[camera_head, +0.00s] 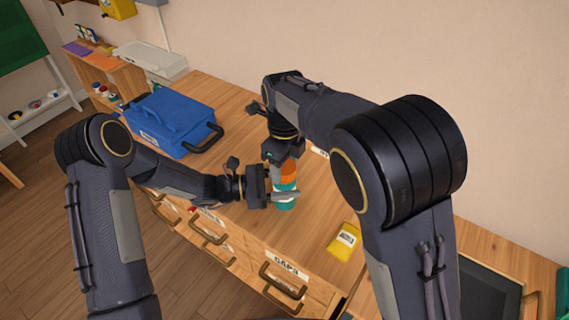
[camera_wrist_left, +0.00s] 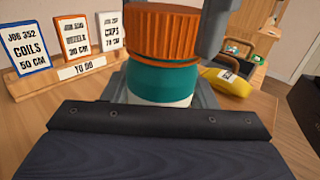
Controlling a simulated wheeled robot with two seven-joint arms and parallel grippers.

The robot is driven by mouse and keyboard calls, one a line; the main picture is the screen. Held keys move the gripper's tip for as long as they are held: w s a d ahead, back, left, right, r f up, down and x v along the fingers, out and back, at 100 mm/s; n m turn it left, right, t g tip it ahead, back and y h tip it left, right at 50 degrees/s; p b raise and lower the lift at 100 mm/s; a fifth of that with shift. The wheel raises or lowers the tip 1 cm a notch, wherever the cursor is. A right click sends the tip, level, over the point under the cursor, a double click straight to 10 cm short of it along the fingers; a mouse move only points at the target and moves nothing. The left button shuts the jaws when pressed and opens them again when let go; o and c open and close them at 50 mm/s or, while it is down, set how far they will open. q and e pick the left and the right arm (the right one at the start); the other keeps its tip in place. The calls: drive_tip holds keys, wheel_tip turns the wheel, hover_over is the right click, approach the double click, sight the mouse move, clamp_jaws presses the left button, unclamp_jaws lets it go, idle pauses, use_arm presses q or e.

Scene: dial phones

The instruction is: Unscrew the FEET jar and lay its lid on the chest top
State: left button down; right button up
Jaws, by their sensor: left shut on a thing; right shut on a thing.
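The jar (camera_head: 285,186) has a teal body and an orange lid (camera_head: 288,170) and stands upright on the chest top (camera_head: 230,220). My left gripper (camera_head: 285,197) is shut around the jar's body from the side. My right gripper (camera_head: 279,160) comes down from above and is shut on the lid. In the left wrist view the ribbed lid (camera_wrist_left: 163,32) sits over the teal body (camera_wrist_left: 160,82), with a narrow white-teal band below; I cannot tell how loose it is. No FEET label shows on the jar.
A blue toolbox (camera_head: 170,122) stands at the left of the chest top. A yellow labelled object (camera_head: 343,241) lies to the right of the jar. A wooden card holder (camera_wrist_left: 75,75) with job cards shows in the left wrist view. Bare wood lies in front of the toolbox.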

drive_tip(key=n, duration=0.5)
drive_tip(key=shift+n, duration=0.4)
drive_tip(key=n, duration=1.4)
drive_tip(key=shift+r, duration=0.1)
drive_tip(key=n, duration=0.5)
drive_tip(key=shift+n, duration=0.3)
drive_tip(key=n, duration=0.2)
drive_tip(key=shift+n, duration=0.3)
drive_tip(key=n, duration=0.5)
drive_tip(key=shift+n, duration=0.3)
drive_tip(key=n, duration=0.9)
drive_tip(key=shift+r, duration=0.2)
drive_tip(key=shift+r, duration=0.95)
